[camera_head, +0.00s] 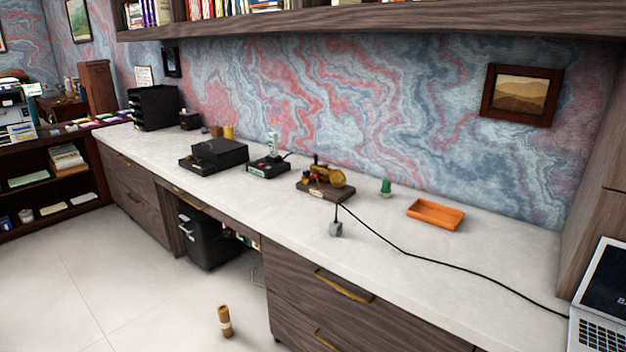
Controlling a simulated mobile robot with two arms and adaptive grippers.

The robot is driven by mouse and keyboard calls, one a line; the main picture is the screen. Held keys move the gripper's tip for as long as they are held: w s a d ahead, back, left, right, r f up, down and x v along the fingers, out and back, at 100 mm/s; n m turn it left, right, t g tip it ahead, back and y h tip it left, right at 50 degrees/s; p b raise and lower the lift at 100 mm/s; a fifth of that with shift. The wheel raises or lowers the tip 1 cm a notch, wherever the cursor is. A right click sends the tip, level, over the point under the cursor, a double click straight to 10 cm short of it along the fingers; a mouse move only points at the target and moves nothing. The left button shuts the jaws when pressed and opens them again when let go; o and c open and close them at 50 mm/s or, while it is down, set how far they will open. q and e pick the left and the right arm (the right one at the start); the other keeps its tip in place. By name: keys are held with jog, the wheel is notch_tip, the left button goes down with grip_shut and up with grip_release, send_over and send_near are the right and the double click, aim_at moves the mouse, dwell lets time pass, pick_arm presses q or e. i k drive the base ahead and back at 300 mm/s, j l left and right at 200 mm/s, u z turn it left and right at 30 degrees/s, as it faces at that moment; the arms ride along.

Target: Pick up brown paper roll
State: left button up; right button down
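Neither of my grippers shows in this view, so nothing is seen touching the roll.
The long white desk top (400,262) holds an orange tray (436,214), a brass device (327,180), a black box (220,152) and a laptop (600,300). A black bin (207,238) stands under the desk. The floor (110,285) left of the roll is clear.

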aim_at(223, 310)
jog(key=i+j+u, duration=0.2)
jog(key=i+j, duration=0.55)
jog(key=j, duration=0.1)
